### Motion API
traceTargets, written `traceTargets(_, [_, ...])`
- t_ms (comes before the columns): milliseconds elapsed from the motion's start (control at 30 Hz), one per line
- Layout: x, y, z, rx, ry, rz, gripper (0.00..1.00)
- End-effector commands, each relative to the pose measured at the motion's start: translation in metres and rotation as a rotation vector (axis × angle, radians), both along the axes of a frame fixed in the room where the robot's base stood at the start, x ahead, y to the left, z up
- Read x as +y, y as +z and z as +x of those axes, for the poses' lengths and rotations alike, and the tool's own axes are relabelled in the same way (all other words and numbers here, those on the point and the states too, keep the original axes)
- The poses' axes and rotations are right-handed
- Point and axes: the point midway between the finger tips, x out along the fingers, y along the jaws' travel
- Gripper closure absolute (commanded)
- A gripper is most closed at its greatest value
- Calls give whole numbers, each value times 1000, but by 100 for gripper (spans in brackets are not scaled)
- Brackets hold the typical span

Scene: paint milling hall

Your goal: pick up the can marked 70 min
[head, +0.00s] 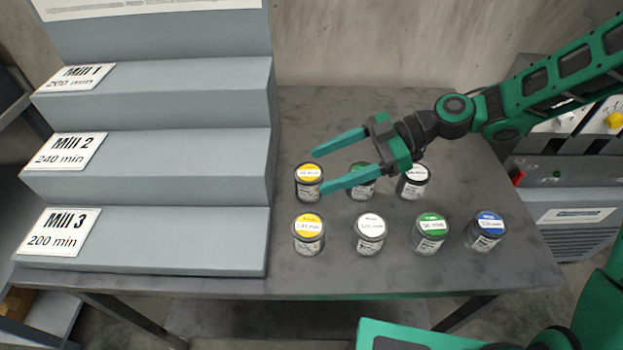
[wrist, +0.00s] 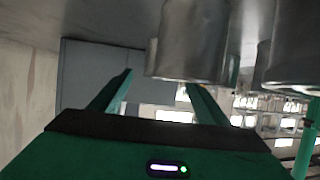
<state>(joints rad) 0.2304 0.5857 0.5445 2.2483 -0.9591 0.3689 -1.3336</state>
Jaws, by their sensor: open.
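Several small grey cans with coloured lids stand upright in two rows on the table. The back-left can (head: 309,188) has a yellow lid whose number is too small to read surely. The back-middle green-lid can (head: 361,190) is partly hidden by my gripper, and so is its label. The back-right can (head: 413,184) has a white lid. I cannot tell which can reads 70 min. My gripper (head: 319,171) is open and empty, pointing left over the back row, its near finger overlapping the back-left can.
The front row holds a yellow-lid can (head: 308,236), a white-lid can (head: 369,236), a green-lid can (head: 429,234) and a blue-lid can (head: 485,232). A grey stepped rack (head: 170,235) with Mill 1, 2 and 3 labels stands at left. Table behind the cans is clear.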

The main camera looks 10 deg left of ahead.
Motion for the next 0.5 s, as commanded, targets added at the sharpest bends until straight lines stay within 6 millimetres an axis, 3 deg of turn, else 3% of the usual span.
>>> traceTargets(333, [38,-21,-16,2,5,-1,31])
traceTargets(500, [46,-25,-19,0,2,-1,31])
